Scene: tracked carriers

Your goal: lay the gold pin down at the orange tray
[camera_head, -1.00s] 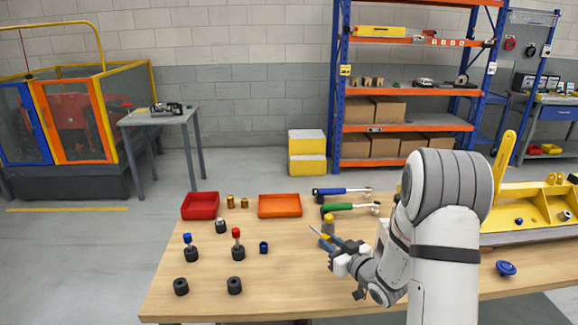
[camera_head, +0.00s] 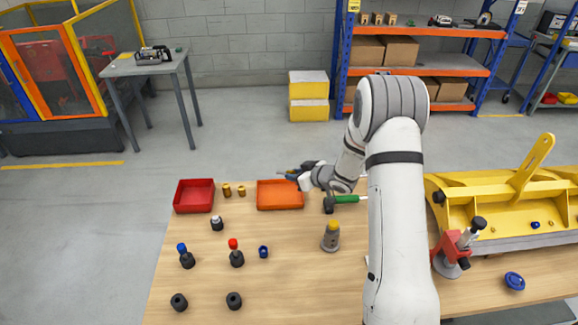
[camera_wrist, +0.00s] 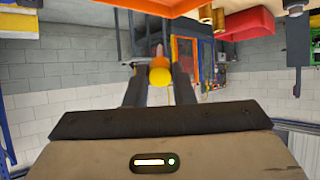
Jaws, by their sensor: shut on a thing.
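The orange tray (camera_head: 280,205) lies flat on the wooden table and looks empty. My gripper (camera_head: 291,174) is just behind and above its back edge, pointing left. In the wrist view my gripper (camera_wrist: 159,68) is shut on the gold pin (camera_wrist: 160,76), whose round yellow end faces the camera. The pin lies between the two dark fingers, and its narrower part points away. In the head view the pin is too small to make out clearly. The wrist picture is upside down, with part of the orange tray (camera_wrist: 140,5) at its top edge.
A red tray (camera_head: 194,196) and two small gold pieces (camera_head: 227,190) stand left of the orange tray. A green-handled tool (camera_head: 346,199) and a grey yellow-topped post (camera_head: 331,237) are to its right. Several dark pegs stand in front. The table between is clear.

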